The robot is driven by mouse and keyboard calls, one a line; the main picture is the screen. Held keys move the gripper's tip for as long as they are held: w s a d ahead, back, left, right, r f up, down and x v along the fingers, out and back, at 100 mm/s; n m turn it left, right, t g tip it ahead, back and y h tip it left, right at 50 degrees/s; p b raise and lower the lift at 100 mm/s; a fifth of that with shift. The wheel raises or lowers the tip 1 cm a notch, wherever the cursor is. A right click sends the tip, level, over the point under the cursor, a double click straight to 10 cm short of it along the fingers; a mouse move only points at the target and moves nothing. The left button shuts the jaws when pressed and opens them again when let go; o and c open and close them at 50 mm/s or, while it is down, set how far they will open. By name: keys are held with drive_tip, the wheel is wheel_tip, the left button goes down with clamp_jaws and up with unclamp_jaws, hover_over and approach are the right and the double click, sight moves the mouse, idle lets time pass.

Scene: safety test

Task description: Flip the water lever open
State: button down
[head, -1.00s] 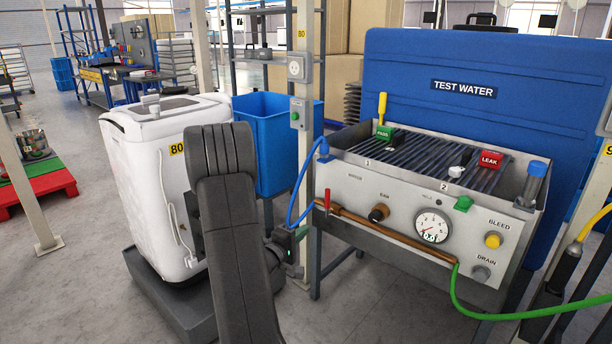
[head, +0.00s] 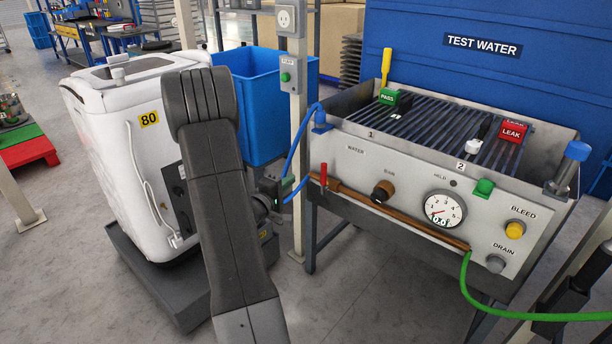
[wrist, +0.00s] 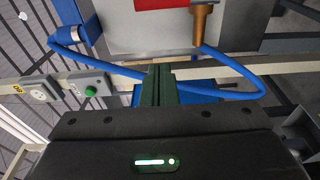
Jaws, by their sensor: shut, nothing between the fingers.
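The red water lever (head: 323,176) stands upright at the left end of a copper pipe (head: 390,221) on the front of the test bench, below the "WATER" label. In the wrist view a red part (wrist: 160,4), probably the lever, is cut off at the top edge, with a copper fitting (wrist: 202,25) to its right. My gripper (head: 287,186) is just left of the lever and slightly lower in the head view, apart from it in the picture. Its dark green fingers (wrist: 157,72) are shut and empty in the wrist view.
A blue hose (head: 297,150) loops beside my gripper and crosses behind the fingers in the wrist view. A post with a socket and green button (head: 286,76) stands to the left. The bench front (head: 360,175) carries a gauge, knobs and a green hose (head: 470,290).

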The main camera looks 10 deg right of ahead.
drive_tip(key=w+d+b, duration=0.3)
drive_tip(key=d+b, duration=0.1)
drive_tip(key=d, duration=0.4)
drive_tip(key=shift+w+d, duration=0.2)
drive_tip(key=shift+d, duration=0.05)
idle(0.4)
drive_tip(key=shift+s+d+m, duration=0.2)
drive_tip(key=shift+m, duration=0.2)
